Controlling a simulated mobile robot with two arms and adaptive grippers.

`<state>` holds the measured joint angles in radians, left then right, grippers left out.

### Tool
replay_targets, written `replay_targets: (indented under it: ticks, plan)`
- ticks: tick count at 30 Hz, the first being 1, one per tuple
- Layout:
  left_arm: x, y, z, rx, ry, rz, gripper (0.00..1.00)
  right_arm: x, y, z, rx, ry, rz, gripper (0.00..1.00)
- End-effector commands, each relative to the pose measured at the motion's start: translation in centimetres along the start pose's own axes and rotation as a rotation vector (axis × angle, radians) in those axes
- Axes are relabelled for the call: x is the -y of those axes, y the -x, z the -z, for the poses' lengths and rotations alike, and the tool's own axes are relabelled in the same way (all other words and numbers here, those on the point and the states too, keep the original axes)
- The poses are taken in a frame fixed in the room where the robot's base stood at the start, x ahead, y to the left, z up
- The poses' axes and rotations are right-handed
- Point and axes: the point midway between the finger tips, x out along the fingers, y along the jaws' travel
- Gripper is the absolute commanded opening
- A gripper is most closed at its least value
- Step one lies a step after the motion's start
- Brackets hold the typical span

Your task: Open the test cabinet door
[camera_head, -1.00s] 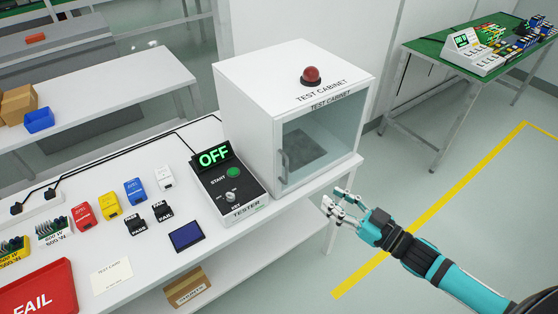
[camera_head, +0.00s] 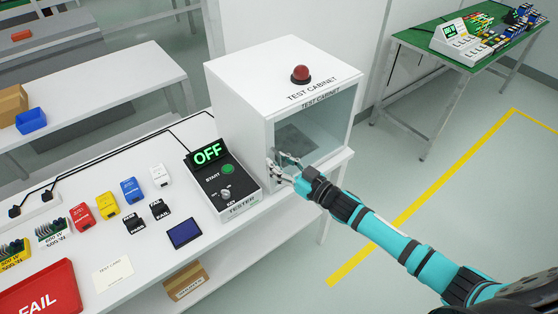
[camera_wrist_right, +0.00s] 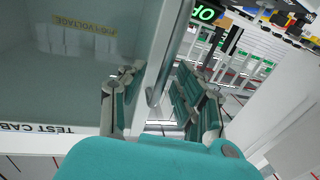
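The white test cabinet (camera_head: 235,110) stands on the table with a red dome lamp (camera_head: 301,75) on top. Its glass door (camera_head: 335,125) looks shut. My right gripper (camera_head: 283,168) is at the door's left edge, over the handle, which it largely hides in the head view. In the right wrist view, the grey handle (camera_wrist_right: 158,75) lies between the two spread fingers of my right gripper (camera_wrist_right: 158,100). The gripper looks open around the handle; I see no clear contact. My left gripper is not in view.
The tester (camera_head: 222,182), showing OFF, stands close left of the cabinet. Coloured blocks, small black tags and a red FAIL tray (camera_head: 40,290) lie farther left on the table. The floor right of the cabinet is clear up to a green-topped table (camera_head: 470,45).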

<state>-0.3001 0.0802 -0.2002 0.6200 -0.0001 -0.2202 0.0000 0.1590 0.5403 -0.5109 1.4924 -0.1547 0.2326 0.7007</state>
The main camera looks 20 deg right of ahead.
Motion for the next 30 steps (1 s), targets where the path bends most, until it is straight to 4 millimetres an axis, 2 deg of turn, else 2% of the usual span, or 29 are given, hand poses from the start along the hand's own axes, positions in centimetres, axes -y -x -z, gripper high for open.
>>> replay_targets:
  ticks: [8,16,30]
  plan:
    - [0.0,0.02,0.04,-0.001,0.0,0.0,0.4,0.0,-0.17,-0.05,0.001,0.0,0.0,0.33]
    - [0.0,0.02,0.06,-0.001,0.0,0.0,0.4,-0.01,-0.15,-0.04,0.001,0.0,0.0,0.0]
    - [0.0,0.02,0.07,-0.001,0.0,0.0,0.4,-0.01,-0.13,-0.03,0.0,0.0,0.0,0.0]
